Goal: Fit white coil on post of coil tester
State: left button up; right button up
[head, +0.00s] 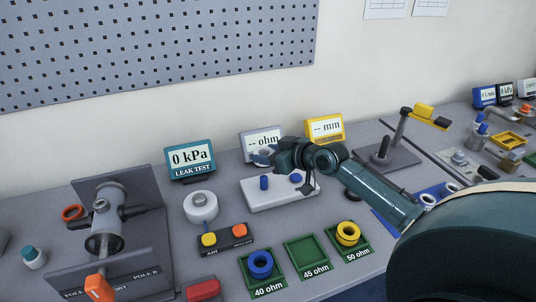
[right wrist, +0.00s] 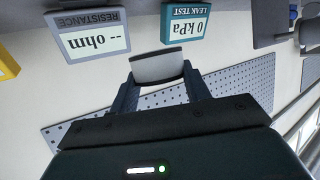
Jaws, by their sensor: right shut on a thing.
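My right gripper (head: 264,155) is shut on the white coil, which shows between its fingers in the right wrist view (right wrist: 157,67). In the head view the fingers and the display behind make the coil hard to pick out. The gripper points left and is above the coil tester (head: 280,201), a white base. A blue post (head: 264,183) stands upright on the base, with a lower blue piece (head: 296,178) to its right. The coil appears apart from the post. My left gripper is not in view.
The ohm display (head: 262,141) stands behind the tester. Green trays in front hold a blue coil (head: 260,264) and a yellow coil (head: 347,233); the 45 ohm tray (head: 306,252) is empty. A button box (head: 224,238) and a white round part (head: 201,206) are left of the tester.

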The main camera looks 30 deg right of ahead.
jog(key=shift+w, duration=0.2)
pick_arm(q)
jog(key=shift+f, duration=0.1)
pick_arm(e)
jog(key=shift+r, duration=0.1)
notch_tip(320, 180, down, 4)
jog(key=b, duration=0.2)
jog(key=shift+b, duration=0.4)
jog(key=shift+f+b, duration=0.3)
jog(key=shift+f, duration=0.1)
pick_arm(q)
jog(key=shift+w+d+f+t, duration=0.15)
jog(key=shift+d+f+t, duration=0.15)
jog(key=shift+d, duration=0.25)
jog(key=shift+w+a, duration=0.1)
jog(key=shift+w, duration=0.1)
